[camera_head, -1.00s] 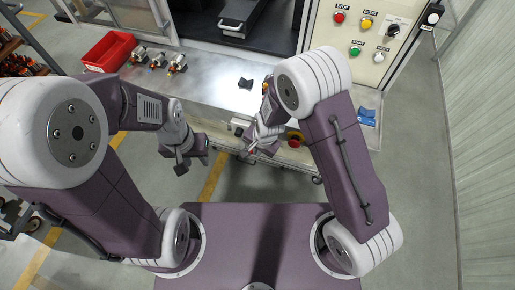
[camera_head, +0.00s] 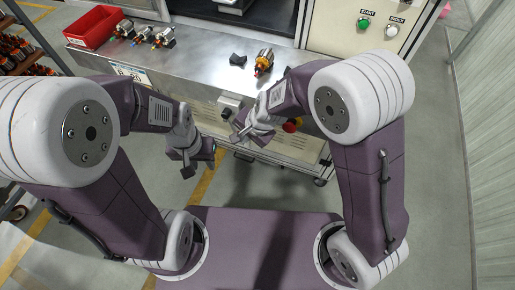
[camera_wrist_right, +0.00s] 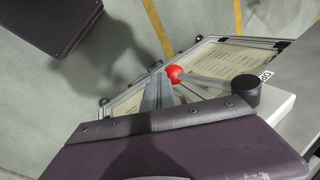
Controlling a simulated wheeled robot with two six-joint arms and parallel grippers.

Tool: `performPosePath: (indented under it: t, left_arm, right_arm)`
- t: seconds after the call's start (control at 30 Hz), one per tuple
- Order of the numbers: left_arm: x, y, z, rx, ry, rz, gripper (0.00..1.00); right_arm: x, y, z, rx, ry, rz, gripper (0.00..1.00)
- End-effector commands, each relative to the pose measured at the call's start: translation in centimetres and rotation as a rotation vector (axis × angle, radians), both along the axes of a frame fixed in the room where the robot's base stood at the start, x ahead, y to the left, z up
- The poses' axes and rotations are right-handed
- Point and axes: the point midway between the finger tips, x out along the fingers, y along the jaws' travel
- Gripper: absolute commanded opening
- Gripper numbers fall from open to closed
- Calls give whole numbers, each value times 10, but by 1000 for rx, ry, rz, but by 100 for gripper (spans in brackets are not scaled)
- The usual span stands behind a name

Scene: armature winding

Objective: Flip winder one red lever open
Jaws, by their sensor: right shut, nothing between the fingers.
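No red lever can be made out for certain. A red round knob (camera_wrist_right: 174,74) shows beside the fingertips in the right wrist view; I cannot tell whether it is a lever knob or the red button (camera_head: 292,125) on the bench front. My right gripper (camera_head: 240,133) is shut and empty, low in front of the bench; it also shows in the right wrist view (camera_wrist_right: 158,92). My left gripper (camera_head: 190,163) hangs left of it over the floor, touching nothing; its finger gap is unclear. The machine (camera_head: 190,14) behind the bench is mostly cut off.
The metal bench (camera_head: 205,58) bears a red bin (camera_head: 92,28), several armatures (camera_head: 160,40) at left, a dark block (camera_head: 238,60) and another armature (camera_head: 263,64). A control panel (camera_head: 347,28) stands at back right. My right arm hides the bench's right part.

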Motion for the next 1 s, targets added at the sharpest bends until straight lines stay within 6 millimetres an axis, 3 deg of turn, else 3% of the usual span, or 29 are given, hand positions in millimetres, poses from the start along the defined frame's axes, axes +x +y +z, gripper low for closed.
performPosePath:
  t: [0.03, 0.5, 0.7, 1.0]
  left_arm:
    - [0, 0, -39, 0, 0, 0, 36]
    - [0, 1, -206, 0, 0, 0, 36]
    - [0, 1, -255, 0, 0, 0, 36]
    - [0, 1, -284, 0, 0, 0, 36]
  right_arm:
    - [2, 6, -22, 30, -15, 0, 0]
    - [10, 36, -33, 328, -110, -2, 0]
    - [13, 47, -32, 454, -150, -3, 0]
    - [17, 62, -24, 557, -183, 1, 0]
